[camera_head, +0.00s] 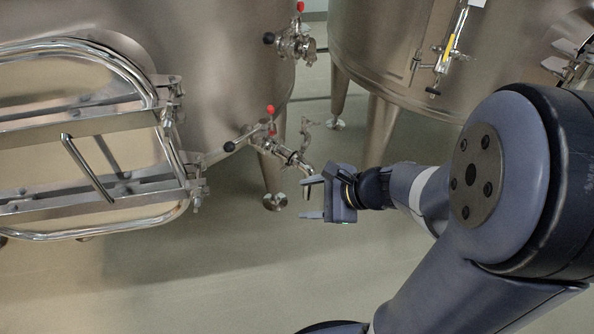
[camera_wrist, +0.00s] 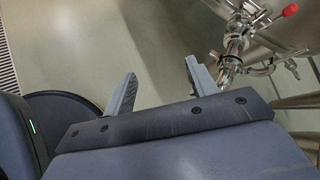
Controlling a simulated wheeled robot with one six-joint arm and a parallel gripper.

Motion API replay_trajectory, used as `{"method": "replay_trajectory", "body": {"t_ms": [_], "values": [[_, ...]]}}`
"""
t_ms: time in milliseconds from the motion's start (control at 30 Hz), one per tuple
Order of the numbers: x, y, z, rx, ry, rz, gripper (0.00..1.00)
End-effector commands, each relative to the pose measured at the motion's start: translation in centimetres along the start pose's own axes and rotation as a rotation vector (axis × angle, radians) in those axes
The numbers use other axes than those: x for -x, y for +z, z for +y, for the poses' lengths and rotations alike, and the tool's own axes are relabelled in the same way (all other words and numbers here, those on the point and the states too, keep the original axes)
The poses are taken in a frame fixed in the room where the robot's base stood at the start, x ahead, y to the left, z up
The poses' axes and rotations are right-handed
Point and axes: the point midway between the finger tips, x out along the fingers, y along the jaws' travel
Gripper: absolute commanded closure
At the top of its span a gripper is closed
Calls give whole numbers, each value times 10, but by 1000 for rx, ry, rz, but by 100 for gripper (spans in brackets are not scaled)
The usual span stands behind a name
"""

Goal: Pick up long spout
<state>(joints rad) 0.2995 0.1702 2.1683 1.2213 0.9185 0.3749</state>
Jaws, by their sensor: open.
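A steel spout (camera_head: 297,160) slants down from the valve on the left vat in the head view. In the wrist view the spout (camera_wrist: 234,46) hangs at upper right, its lower end close beside the right finger. My gripper (camera_head: 311,198) is open, with its fingers pointing left in the head view, just below the spout's end. In the wrist view the gap between the fingers (camera_wrist: 161,70) is empty and shows only floor. The spout lies outside this gap. I cannot tell whether the right finger touches it.
The red-tipped valve handle (camera_head: 270,109) and black knob (camera_head: 229,146) stick out near the spout. A framed hatch (camera_head: 160,150) juts out at left. A vat leg (camera_head: 272,175) stands behind the spout. A second vat (camera_head: 385,55) is at upper right. Floor below is clear.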

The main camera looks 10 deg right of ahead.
Motion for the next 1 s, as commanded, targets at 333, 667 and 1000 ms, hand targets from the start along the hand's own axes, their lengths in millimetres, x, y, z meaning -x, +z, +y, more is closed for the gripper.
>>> {"method": "replay_trajectory", "body": {"t_ms": [333,667,1000], "values": [[-29,-98,-58,-569,-351,-115,45],[-56,-107,-77,-627,-388,-133,45],[-85,-107,-93,-626,-390,-131,45]]}}
